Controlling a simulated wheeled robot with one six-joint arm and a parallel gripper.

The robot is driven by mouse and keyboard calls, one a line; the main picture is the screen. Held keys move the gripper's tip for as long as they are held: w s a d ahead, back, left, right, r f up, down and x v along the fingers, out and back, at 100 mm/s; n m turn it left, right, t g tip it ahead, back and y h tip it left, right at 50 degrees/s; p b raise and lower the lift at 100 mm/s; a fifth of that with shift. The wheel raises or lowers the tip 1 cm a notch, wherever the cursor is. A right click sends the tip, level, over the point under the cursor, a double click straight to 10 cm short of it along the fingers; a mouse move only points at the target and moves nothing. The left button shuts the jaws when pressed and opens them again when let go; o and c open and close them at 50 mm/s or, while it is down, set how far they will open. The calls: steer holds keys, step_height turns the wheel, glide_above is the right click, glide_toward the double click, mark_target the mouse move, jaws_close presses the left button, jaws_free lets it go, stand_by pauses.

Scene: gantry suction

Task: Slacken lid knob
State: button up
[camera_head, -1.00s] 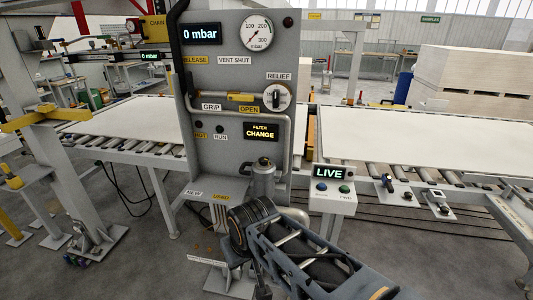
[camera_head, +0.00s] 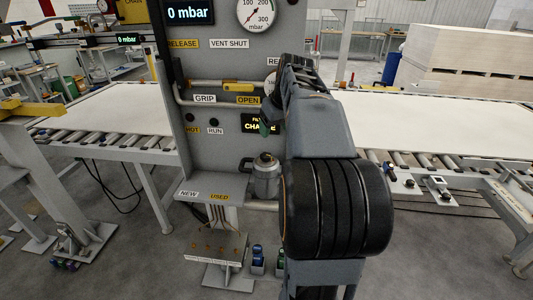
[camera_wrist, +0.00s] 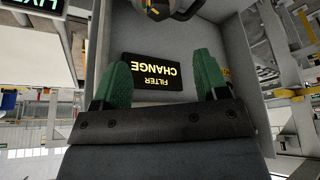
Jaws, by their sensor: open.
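The grey filter housing (camera_head: 265,180) stands at the panel's lower middle, with its lid knob (camera_head: 265,157) on top. In the wrist view, which is upside down, part of what looks like the housing's lid (camera_wrist: 165,8) shows at the top edge, cut off. My gripper (camera_wrist: 162,65) has green fingers spread apart with nothing between them. In the head view its green fingertip (camera_head: 264,128) is in front of the filter display, above and apart from the knob. My arm hides the panel's right side.
The display (camera_head: 260,124) reads FILTER CHANGE, partly hidden. The pressure readout (camera_head: 188,12) shows 0 mbar. A handle by the OPEN label (camera_head: 248,100) and pipes stick out above. A shelf labelled NEW and USED (camera_head: 205,194) is at the lower left, with small bottles (camera_head: 258,257) below.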

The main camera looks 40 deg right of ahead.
mark_target(267, 154)
steer(key=x, duration=1.3)
steer(key=shift+w+d+p, duration=0.1)
steer(key=shift+d+p, duration=0.05)
steer(key=shift+p, duration=0.2)
steer(key=c, duration=0.9)
steer(key=shift+f+n, duration=0.1)
steer(key=shift+n, duration=0.3)
steer(key=shift+d+n+y+b, duration=0.1)
steer(key=shift+n+y+b, duration=0.5)
steer(key=shift+n, duration=0.4)
steer(key=shift+n+y+b, duration=0.45)
steer(key=shift+n+y, duration=0.15)
steer(key=shift+n, duration=1.5)
